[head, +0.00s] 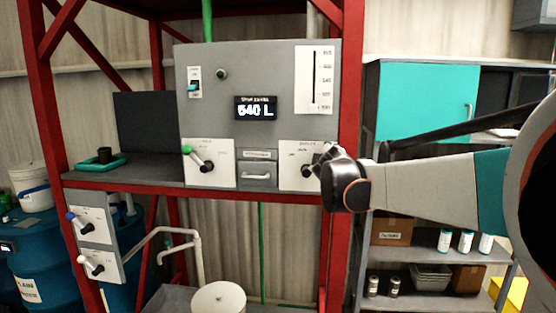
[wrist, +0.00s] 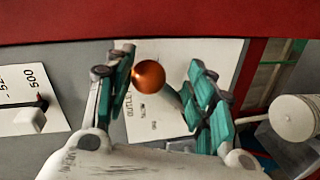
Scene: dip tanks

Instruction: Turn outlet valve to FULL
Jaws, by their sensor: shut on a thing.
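The outlet valve's white plate (head: 297,158) is at the right of the grey control panel, partly hidden by my gripper (head: 324,163). In the wrist view its plate (wrist: 142,115) carries rotated lettering. A copper-coloured ball knob (wrist: 149,76) lies between my teal fingers and touches the left one. My gripper is shut on the outlet valve handle. The handle's pointing direction is hidden in the head view, and I cannot read the FULL mark.
The panel display (head: 255,107) reads 540 L. Another lever valve with a green knob (head: 187,150) is at the panel's left. A drawer (head: 257,175) sits between the valves. A red post (head: 350,90) stands close right of the outlet plate.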

